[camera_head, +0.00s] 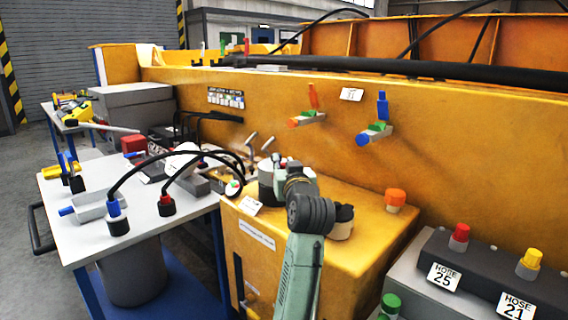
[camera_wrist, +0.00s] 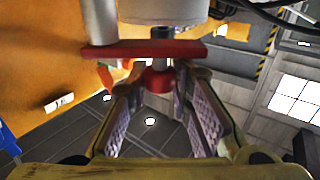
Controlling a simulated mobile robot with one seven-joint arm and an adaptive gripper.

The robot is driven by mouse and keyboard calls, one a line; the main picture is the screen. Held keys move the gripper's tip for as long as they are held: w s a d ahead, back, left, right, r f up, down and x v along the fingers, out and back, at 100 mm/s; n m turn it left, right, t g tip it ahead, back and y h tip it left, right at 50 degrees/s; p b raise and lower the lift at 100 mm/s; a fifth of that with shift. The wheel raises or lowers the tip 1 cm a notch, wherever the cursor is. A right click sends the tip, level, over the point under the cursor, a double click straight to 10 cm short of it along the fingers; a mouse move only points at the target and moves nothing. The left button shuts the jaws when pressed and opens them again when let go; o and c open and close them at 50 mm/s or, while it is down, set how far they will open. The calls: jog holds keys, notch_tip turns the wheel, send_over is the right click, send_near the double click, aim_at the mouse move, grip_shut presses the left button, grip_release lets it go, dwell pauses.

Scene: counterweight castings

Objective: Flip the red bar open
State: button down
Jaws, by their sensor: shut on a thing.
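In the wrist view a red bar (camera_wrist: 180,49) lies crosswise just beyond my fingertips, under a pale cylinder (camera_wrist: 160,10). A dark pin passes down through its middle, with a round red knob (camera_wrist: 158,82) below. My gripper (camera_wrist: 156,84) has its two padded fingers on either side of the red knob, shut on it. Whether knob and bar are one piece I cannot tell. In the head view my arm reaches over the yellow cabinet, and its wrist hides the fingertips and the bar.
An orange wall (camera_head: 440,128) carries an orange-handled valve (camera_head: 312,95) and a blue-handled valve (camera_head: 382,106). A white table (camera_head: 85,190) with hoses stands left. The yellow cabinet (camera_head: 350,197) holds an orange cap (camera_head: 395,200). A dark hose block (camera_head: 490,272) is at right.

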jog(key=n+g+y, duration=0.1)
jog(key=y, duration=0.1)
jog(key=s+n+y, duration=0.1)
jog(key=n+y, duration=0.1)
jog(key=n+g+y+b, duration=0.1)
jog(key=y, duration=0.1)
jog(key=shift+s+d+n+g+y, duration=0.25)
jog(key=shift+d+n+g+y, duration=0.05)
jog(key=shift+d, duration=0.1)
jog(key=shift+y, duration=0.3)
jog(key=c, duration=1.4)
grip_release()
notch_tip(320, 180, up, 10)
jog(key=shift+f, duration=0.1)
